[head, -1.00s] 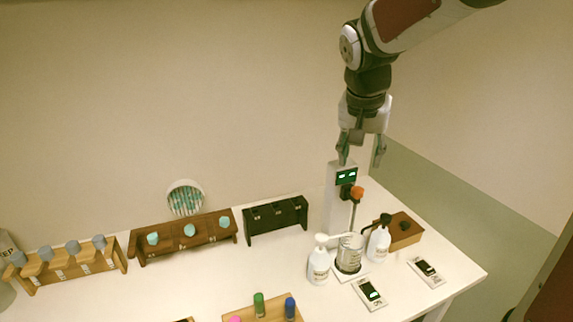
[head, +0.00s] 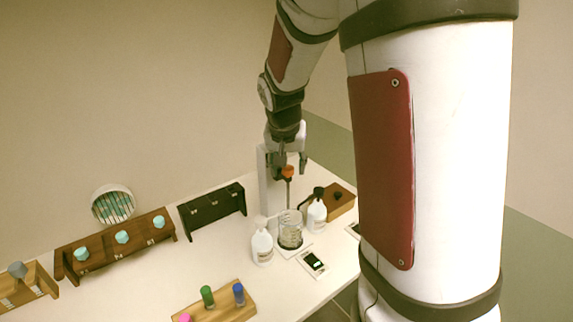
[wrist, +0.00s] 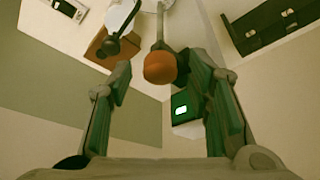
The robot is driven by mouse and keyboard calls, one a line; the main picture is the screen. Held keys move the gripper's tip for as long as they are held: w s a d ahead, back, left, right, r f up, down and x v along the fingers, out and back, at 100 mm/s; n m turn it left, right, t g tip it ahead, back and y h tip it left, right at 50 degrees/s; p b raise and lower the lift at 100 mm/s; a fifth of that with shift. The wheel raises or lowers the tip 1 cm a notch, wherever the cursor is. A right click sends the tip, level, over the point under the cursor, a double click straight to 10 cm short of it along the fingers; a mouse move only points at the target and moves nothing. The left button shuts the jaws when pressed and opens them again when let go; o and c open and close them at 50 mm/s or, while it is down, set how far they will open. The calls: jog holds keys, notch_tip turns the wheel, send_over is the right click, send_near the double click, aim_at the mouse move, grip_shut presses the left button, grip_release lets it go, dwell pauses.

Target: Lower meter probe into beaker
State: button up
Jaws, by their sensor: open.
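The meter probe is a thin grey rod with an orange knob (head: 288,172) on top, standing beside the white meter column (head: 264,185). The knob also shows in the wrist view (wrist: 160,67), between the fingers. The glass beaker (head: 290,232) stands on a white base below the probe. The rod points down toward the beaker, but I cannot tell how deep its tip is. My gripper (head: 290,168) is open, pointing down, with its fingertips around the height of the knob.
White bottles (head: 262,245) stand left and right of the beaker. A small meter (head: 313,262) lies in front, and a brown box (head: 342,200) stands behind right. Racks line the back left. My arm covers the right side of the head view.

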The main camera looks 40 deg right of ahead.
aim_at(288, 189)
jog(key=shift+c, duration=0.6)
grip_shut()
notch_tip(288, 189, down, 7)
jog(key=shift+f+b, duration=0.15)
jog(key=shift+b, duration=0.8)
jog(key=shift+o, duration=0.6)
grip_release()
jog(key=v, duration=1.2)
